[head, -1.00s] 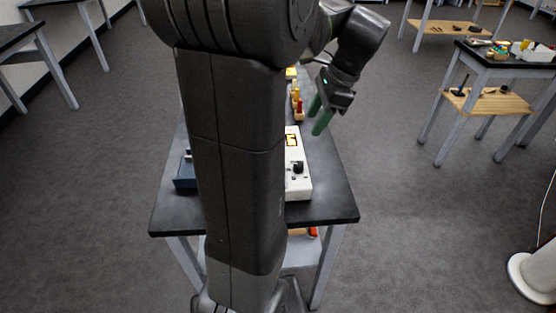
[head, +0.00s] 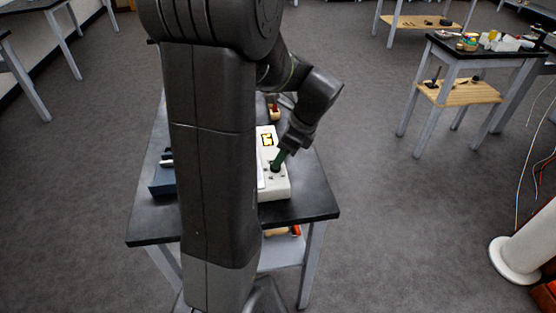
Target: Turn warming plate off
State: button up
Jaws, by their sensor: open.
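The warming plate is a white box (head: 271,189) on the black-topped table, with a lit yellow-orange patch (head: 267,140) on its top. Its dark knob (head: 275,168) sits near the front end, partly covered by my gripper. The left side of the plate is hidden behind my own arm column.
A dark blue box (head: 162,180) stands on the table (head: 310,200) left of my column. A small wooden piece with a red top (head: 274,112) stands behind the plate. The table's right side is bare. Another table (head: 480,55) with clutter stands at the upper right.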

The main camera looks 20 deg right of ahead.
jog(key=shift+x, duration=1.5)
jog(key=shift+c, duration=0.2)
jog(key=c, duration=1)
jog(key=shift+o, duration=0.2)
